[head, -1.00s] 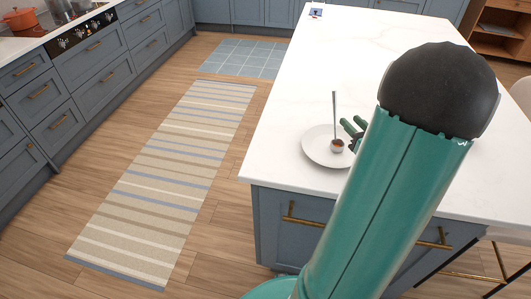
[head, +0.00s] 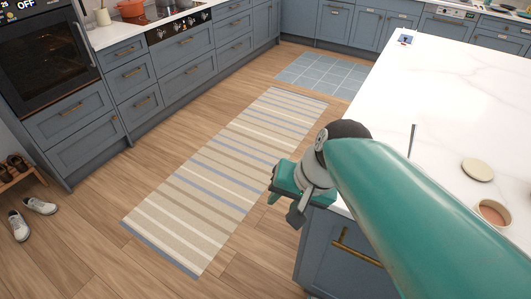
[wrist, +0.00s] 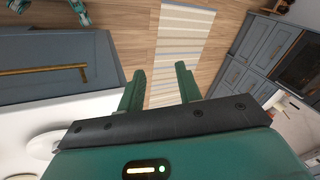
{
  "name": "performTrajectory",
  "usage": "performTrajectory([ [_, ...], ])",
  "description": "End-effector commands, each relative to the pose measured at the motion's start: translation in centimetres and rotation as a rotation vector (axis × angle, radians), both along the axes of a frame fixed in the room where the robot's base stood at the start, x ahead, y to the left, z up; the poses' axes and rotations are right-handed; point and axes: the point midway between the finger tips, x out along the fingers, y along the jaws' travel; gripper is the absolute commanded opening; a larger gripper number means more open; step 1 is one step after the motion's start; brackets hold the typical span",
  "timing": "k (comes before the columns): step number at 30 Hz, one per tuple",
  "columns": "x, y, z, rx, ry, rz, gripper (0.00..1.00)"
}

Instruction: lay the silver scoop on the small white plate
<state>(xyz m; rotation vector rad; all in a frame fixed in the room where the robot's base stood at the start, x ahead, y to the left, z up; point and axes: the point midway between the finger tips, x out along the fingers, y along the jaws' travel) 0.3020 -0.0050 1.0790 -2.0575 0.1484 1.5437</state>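My gripper (head: 285,192) hangs past the left edge of the island, over the floor. In the wrist view its two fingers (wrist: 160,72) are apart with only floor and rug between them. The thin dark handle of the silver scoop (head: 412,140) stands upright above the worktop, apart from my gripper. My arm hides the scoop's bowl and the small white plate in the head view. A white disc, which looks like the plate (wrist: 43,146), shows at the left of the wrist view.
The white island top (head: 455,95) carries an open jar (head: 493,212) with reddish contents and a pale round lid (head: 477,169), right of my arm. A small blue card (head: 405,40) stands at the far corner. A striped rug (head: 225,185) covers the clear floor on the left.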

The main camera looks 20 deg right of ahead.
Motion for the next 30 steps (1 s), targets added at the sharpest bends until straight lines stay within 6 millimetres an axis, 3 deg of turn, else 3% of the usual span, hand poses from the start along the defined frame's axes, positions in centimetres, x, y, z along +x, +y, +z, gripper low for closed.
performTrajectory([
  [3, -1.1, 0.6, 1.6, -0.234, -0.113, 0.224, 0.35],
  [9, -1.5, 0.6, 3.0, -0.421, -0.203, 0.384, 0.35],
  [30, -1.5, 0.5, 3.0, -0.429, -0.203, 0.387, 0.35],
])
